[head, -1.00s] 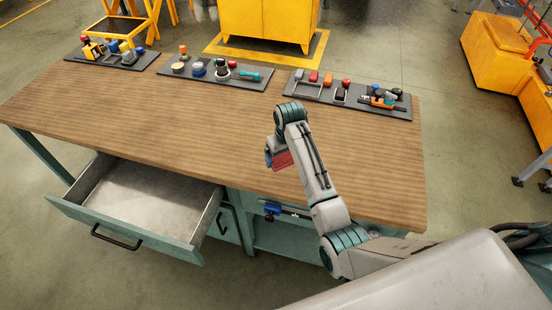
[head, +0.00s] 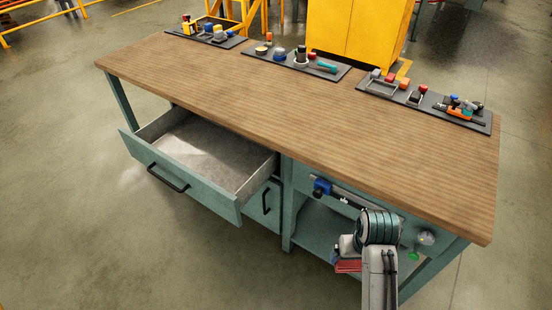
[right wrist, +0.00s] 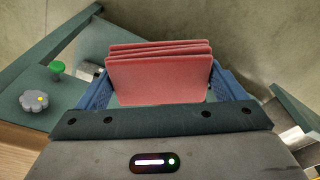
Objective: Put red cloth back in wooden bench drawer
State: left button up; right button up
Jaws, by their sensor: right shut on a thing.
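The red cloth (right wrist: 158,78) is a folded stack of several layers, held between the blue fingers of my right gripper (right wrist: 165,88) in the right wrist view. In the head view the cloth (head: 348,266) shows as a small red patch beside my right gripper (head: 340,258), in front of the bench's right half. The bench drawer (head: 205,160) at the left is pulled open, and its grey inside looks empty. The gripper and cloth are to the right of the drawer, apart from it. My left gripper is not in view.
The wooden bench top (head: 300,110) is mostly bare, with dark tool mats (head: 425,100) along its back edge. A blue vise-like part (head: 322,187) sits at the bench front. A green knob (right wrist: 57,68) and a grey knob (right wrist: 34,102) are close to the gripper. Floor in front of the drawer is clear.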

aim_at(223, 174)
jog(key=i+j+z, duration=0.1)
jog(key=j, duration=0.3)
jog(key=i+j, duration=0.3)
jog(key=j, duration=0.15)
jog(key=i+j+z, duration=0.15)
jog(key=j, duration=0.25)
jog(key=i+j+z, duration=0.1)
jog(key=i+j, duration=0.15)
jog(key=j, duration=0.2)
jog(key=i+j+z, duration=0.1)
jog(key=j, duration=0.35)
jog(key=i+j, duration=0.2)
jog(key=j, duration=0.25)
jog(key=i+j+z, duration=0.15)
jog(key=j, duration=0.3)
jog(key=i+j+z, duration=0.1)
jog(key=j, duration=0.4)
